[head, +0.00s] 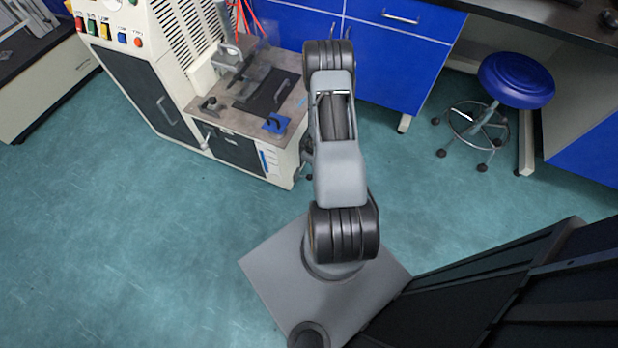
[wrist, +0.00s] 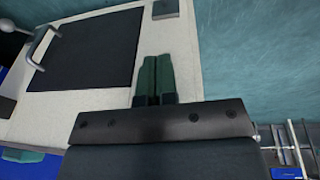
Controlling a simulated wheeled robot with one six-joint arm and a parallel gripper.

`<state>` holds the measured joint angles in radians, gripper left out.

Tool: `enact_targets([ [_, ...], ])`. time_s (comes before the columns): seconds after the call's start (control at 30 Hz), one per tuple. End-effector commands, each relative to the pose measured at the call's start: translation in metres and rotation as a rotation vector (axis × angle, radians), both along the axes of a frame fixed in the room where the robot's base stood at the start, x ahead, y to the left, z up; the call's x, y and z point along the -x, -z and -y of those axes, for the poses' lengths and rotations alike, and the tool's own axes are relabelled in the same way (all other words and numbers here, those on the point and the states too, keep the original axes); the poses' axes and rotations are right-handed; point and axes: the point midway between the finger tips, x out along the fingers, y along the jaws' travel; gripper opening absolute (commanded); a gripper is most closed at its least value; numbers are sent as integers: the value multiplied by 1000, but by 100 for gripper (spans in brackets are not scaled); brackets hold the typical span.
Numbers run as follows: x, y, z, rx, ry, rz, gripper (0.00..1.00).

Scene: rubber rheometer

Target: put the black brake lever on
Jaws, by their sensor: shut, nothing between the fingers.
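The rheometer (head: 235,120) stands in the head view left of my arm, with a metal worktop and a dark lower door. A small black part (head: 210,103) sits near the worktop's left front edge; it may be the brake lever, but I cannot tell for sure. My gripper (wrist: 155,62) shows in the wrist view with its green fingers together and empty, over a pale surface beside a dark panel (wrist: 85,50). I see no clear brake lever in the wrist view. In the head view my own arm hides the gripper.
A blue part (head: 277,123) sits on the worktop's right front corner. A metal handle (wrist: 45,45) stands out beside the dark panel. Blue cabinets (head: 390,60) stand behind, and a blue stool (head: 515,80) stands right. The green floor (head: 120,240) is clear at left.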

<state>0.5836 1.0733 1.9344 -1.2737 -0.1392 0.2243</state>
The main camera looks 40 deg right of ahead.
Motion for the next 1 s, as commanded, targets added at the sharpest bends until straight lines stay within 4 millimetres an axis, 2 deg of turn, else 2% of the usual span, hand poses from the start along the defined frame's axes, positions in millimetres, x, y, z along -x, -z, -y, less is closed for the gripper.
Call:
enact_targets([
  [0.03, 3, 9, -1, -10, -5, -3, 0],
  [0.1, 5, 14, -2, -19, -10, -4, 0],
  [0.57, 5, 20, -3, -21, -13, -5, 0],
  [0.67, 3, 32, -4, -22, -14, -5, 0],
  [1.0, -10, 94, -6, -21, -15, -6, 0],
])
